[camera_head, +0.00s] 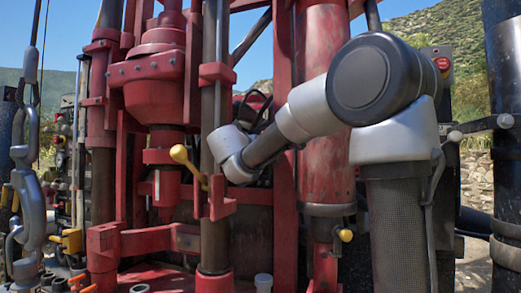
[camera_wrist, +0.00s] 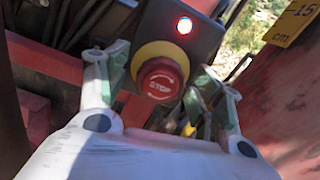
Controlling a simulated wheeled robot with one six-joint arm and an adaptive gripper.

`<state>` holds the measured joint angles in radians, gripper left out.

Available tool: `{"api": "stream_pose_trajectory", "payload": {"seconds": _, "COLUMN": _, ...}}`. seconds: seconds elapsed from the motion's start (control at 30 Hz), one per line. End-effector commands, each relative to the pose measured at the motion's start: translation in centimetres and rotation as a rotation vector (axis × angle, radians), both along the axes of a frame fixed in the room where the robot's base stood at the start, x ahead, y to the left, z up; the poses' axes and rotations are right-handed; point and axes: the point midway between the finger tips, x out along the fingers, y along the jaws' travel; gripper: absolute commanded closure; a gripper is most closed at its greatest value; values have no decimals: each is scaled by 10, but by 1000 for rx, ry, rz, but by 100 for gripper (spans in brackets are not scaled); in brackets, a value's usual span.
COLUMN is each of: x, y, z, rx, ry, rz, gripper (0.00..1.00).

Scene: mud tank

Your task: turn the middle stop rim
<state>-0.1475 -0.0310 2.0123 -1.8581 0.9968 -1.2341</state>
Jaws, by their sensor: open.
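A red stop button (camera_wrist: 160,80) with a white STOP label and arrows sits in a yellow collar on a dark box in the wrist view. My gripper (camera_wrist: 162,68) is open, with one finger on each side of the button. The button appears between the fingers; I cannot tell whether they touch its rim. In the head view my arm reaches left and its gripper end is hidden behind the red machinery.
A lit lamp (camera_wrist: 184,26) sits above the button. Dark cables run at the upper left. A red surface (camera_wrist: 290,110) with a yellow cm plate (camera_wrist: 290,22) is close on the right. In the head view, red columns (camera_head: 325,120) and a yellow-handled lever (camera_head: 180,154) stand near my arm.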

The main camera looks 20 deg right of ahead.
Motion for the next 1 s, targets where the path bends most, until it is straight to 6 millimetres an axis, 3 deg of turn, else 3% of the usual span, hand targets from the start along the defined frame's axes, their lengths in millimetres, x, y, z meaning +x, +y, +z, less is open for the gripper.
{"api": "stream_pose_trajectory", "payload": {"seconds": 0.37, "x": 5, "y": -6, "z": 0, "rx": 2, "ry": -1, "rz": 0, "gripper": 35}}
{"api": "stream_pose_trajectory", "payload": {"seconds": 0.6, "x": 5, "y": -6, "z": 0, "rx": 2, "ry": -1, "rz": 0, "gripper": 79}}
{"api": "stream_pose_trajectory", "payload": {"seconds": 1.0, "x": 5, "y": -6, "z": 0, "rx": 44, "ry": -43, "rz": -1, "gripper": 80}}
